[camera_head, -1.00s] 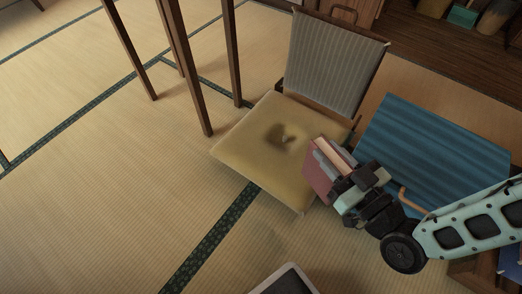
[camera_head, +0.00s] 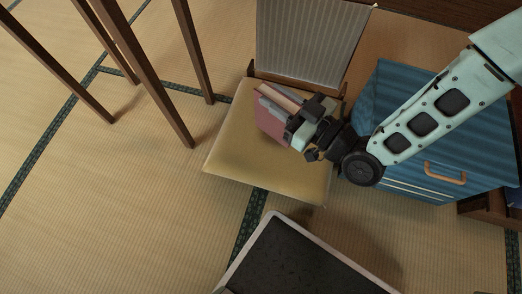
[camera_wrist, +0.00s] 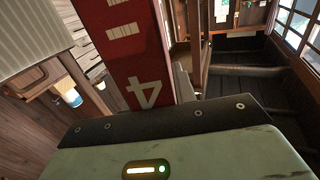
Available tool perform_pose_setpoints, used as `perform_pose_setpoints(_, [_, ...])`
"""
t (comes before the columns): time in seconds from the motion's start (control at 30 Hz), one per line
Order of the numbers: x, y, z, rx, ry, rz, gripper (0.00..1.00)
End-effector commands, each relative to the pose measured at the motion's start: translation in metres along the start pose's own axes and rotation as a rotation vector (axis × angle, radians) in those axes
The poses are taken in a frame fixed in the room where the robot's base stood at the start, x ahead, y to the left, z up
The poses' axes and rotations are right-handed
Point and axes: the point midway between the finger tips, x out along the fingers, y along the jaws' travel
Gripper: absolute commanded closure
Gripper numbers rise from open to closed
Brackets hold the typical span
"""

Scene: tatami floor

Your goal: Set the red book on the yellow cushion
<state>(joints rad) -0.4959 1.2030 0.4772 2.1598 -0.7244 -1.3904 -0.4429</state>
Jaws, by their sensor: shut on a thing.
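The red book (camera_head: 270,123) is in my gripper (camera_head: 291,126), over the yellow cushion (camera_head: 232,163) in the head view. My gripper is shut on it. The book's red cover faces left and its pale page edges show along the top. In the wrist view the red book (camera_wrist: 127,45) shows white marks and a figure 4. The cushion lies on the seat of a low legless chair, in front of its grey ribbed backrest (camera_head: 310,42). I cannot tell whether the book touches the cushion.
A blue striped chest (camera_head: 400,85) with a tan handle stands right of the cushion, under my arm. Dark wooden legs (camera_head: 150,80) stand to the left. A dark panel with a pale rim (camera_head: 300,262) is at the bottom.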

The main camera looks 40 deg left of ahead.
Motion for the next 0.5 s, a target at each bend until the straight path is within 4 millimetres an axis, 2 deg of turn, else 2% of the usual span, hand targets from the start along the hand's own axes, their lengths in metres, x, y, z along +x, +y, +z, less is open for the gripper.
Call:
perform_pose_setpoints(0.07, [0.000, 0.000, 0.000, 0.000, 0.001, 0.000, 1.00])
perform_pose_setpoints(0.3, [0.000, 0.000, 0.018, 0.000, 0.001, 0.000, 1.00])
perform_pose_setpoints(0.5, [0.000, 0.000, 0.040, 0.000, 0.001, 0.000, 1.00])
